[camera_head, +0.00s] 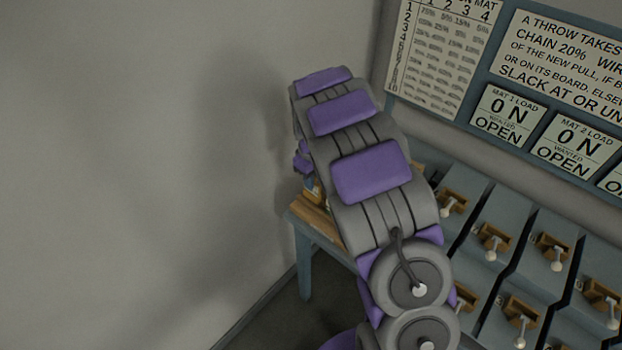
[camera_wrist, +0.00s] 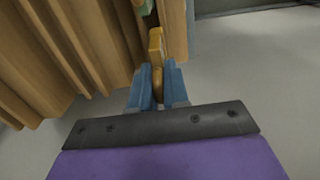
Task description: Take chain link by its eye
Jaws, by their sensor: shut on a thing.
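In the wrist view, my gripper (camera_wrist: 158,92) has its two blue fingers closed on a golden-yellow piece, which I take to be the chain link (camera_wrist: 156,43). Its rounded near end sits between the fingers, and its upper part stands out past the fingertips. The fingers cover part of it, so the eye's shape is not clear. In the head view my arm hides the gripper, and I cannot make out the link there.
Wooden slats (camera_wrist: 60,45) stand close on the left of my gripper in the wrist view; pale floor (camera_wrist: 240,65) is open at right. The head view shows a wooden-topped bench (camera_head: 310,221) behind my arm, blue panels with levers (camera_head: 492,240) and wall signs (camera_head: 565,50).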

